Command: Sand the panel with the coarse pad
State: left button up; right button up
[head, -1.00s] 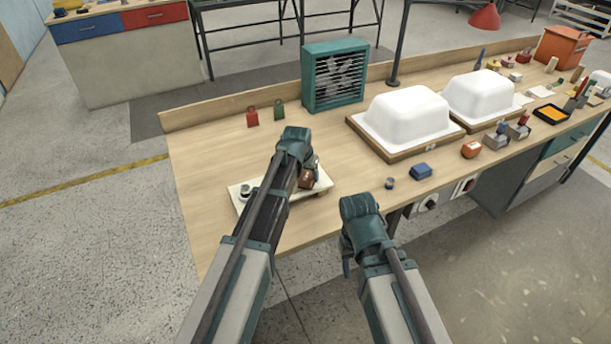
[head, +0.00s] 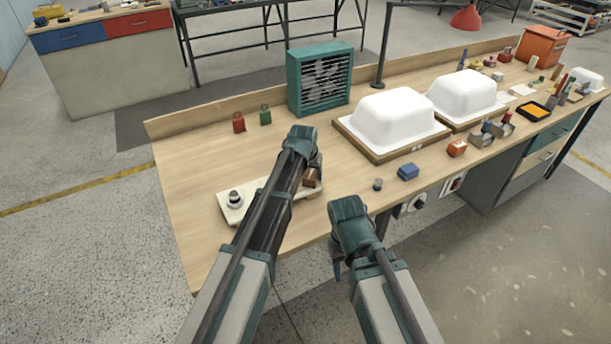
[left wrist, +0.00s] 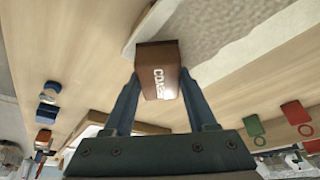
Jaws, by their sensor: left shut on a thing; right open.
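The coarse pad is a brown block with white lettering (left wrist: 158,72), held between the two fingers of my left gripper (left wrist: 158,88) in the left wrist view. In the head view, the pad (head: 311,178) shows beside my left gripper (head: 314,163), over the right end of the panel. The panel (head: 229,213) is a pale board lying near the bench's front left; my left arm hides its middle. In the left wrist view the panel (left wrist: 225,25) has a rough grey face and a pale border. Whether pad and panel touch is unclear. My right gripper (head: 340,258) is open and empty before the bench's front edge.
A dark round fitting (head: 235,199) stands on the panel's left end. A red tag (head: 239,123), a green tag (head: 265,116) and a teal fan (head: 321,80) stand behind. White tub shells (head: 396,116) and a blue block (head: 408,172) are rightward. The bench's left side is clear.

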pick_arm(q)
jog(key=shift+w+d, duration=0.35)
jog(key=shift+d, duration=0.2)
jog(key=shift+w+a, duration=0.6)
jog(key=shift+w, duration=0.05)
jog(key=shift+s, duration=0.1)
jog(key=shift+s+a, duration=0.5)
jog(key=shift+a, duration=0.3)
jog(key=shift+s+a, duration=0.45)
jog(key=shift+a, duration=0.3)
jog(key=shift+s+a, duration=0.45)
jog(key=shift+a, duration=0.25)
jog(key=shift+s+a, duration=0.45)
jog(key=shift+a, duration=0.2)
